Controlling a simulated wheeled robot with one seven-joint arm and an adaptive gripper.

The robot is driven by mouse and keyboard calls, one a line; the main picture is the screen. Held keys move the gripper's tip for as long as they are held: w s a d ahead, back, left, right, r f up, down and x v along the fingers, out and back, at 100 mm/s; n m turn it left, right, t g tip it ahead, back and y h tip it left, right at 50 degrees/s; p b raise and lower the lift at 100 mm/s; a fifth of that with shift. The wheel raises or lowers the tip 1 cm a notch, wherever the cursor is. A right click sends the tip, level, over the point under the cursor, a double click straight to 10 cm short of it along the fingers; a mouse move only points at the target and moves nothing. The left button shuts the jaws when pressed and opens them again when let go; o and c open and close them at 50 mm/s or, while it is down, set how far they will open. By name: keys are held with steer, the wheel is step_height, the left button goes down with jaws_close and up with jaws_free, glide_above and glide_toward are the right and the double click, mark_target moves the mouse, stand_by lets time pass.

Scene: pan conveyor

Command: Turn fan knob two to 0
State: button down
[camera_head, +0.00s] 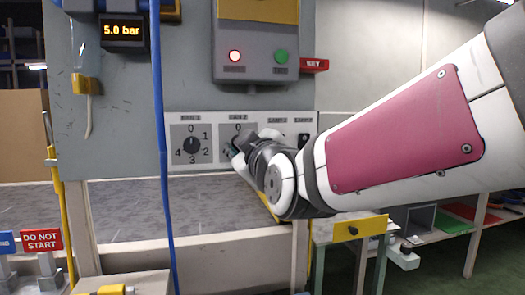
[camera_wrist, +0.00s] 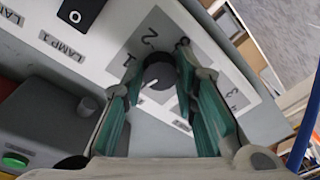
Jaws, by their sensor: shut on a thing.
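Fan knob two is a black round knob on a grey square dial of the white panel. In the wrist view the knob (camera_wrist: 158,74) sits between my gripper's teal-padded fingers (camera_wrist: 157,63), which are shut on it from both sides. A short white mark on the knob points to the lower left of that picture. Several dial digits show around it, but which one the mark points at I cannot tell. In the head view my gripper (camera_head: 237,149) is at the FAN 2 dial (camera_head: 237,130), covering most of it; the 0 at its top shows.
The FAN 1 knob (camera_head: 191,144) is left of it. A lamp switch (camera_head: 303,139) is to the right. A box with lit red and green buttons (camera_head: 257,58) hangs above. A blue cable (camera_head: 161,150) runs down at left. A grey surface (camera_head: 135,208) lies below the panel.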

steer(key=shift+f+n+b, duration=0.1)
steer(key=shift+n+b, duration=0.25)
steer(key=shift+n, duration=0.95)
steer(key=c, duration=1.3)
jaws_free()
steer(key=v, duration=1.2)
